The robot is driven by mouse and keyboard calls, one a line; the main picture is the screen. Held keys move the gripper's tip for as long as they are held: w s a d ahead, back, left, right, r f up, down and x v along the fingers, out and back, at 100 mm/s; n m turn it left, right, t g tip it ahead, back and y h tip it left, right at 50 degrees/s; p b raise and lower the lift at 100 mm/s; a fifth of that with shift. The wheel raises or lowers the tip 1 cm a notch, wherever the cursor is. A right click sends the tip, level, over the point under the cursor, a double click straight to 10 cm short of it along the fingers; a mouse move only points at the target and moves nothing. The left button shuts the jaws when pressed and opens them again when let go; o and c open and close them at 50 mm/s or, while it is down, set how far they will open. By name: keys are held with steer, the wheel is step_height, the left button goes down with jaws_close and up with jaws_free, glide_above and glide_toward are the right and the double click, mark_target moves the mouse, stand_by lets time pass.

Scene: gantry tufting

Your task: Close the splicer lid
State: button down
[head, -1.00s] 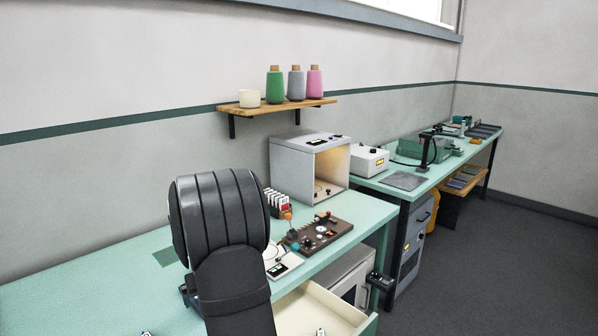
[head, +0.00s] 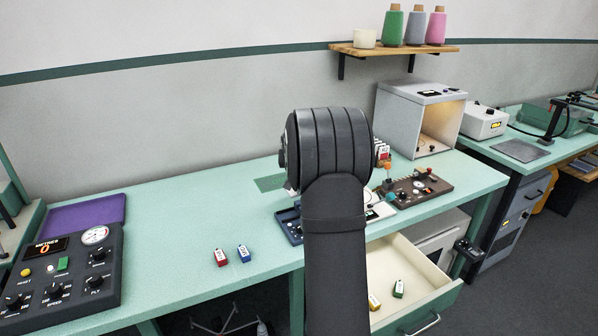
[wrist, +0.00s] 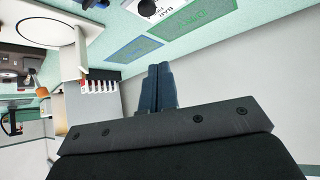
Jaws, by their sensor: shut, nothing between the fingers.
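My gripper (wrist: 158,78) shows in the wrist view with its dark blue fingers together and nothing between them. It points along the bench and wall, apart from anything. In the head view my own arm hides it. A brown device with a dial and knobs (head: 424,189), perhaps the splicer, sits on the bench right of my arm. An orange part and a teal knob stand at its left end. A part of a dark device with a dial also shows at the left of the wrist view (wrist: 10,76). I cannot make out a lid or its position.
A rack of red and white tags (wrist: 98,86) is left of the fingers in the wrist view. An open drawer (head: 440,287) juts out below the bench. A grey box (head: 402,118) stands at the back. The bench left of my arm is mostly clear, with red and blue tags (head: 220,257).

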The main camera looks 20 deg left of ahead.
steer(key=x, duration=0.7)
steer(key=shift+w+f, duration=0.15)
steer(key=shift+f, duration=0.2)
steer(key=shift+s+f, duration=0.2)
steer(key=shift+s+d, duration=0.25)
steer(key=shift+s, duration=0.4)
steer(key=shift+s+d+f, duration=0.1)
steer(key=shift+s+d, duration=0.05)
steer(key=shift+s, duration=0.3)
steer(key=shift+s+d+f, duration=0.15)
steer(key=shift+s, duration=0.3)
steer(key=s+d, duration=0.6)
steer(key=shift+f, duration=0.1)
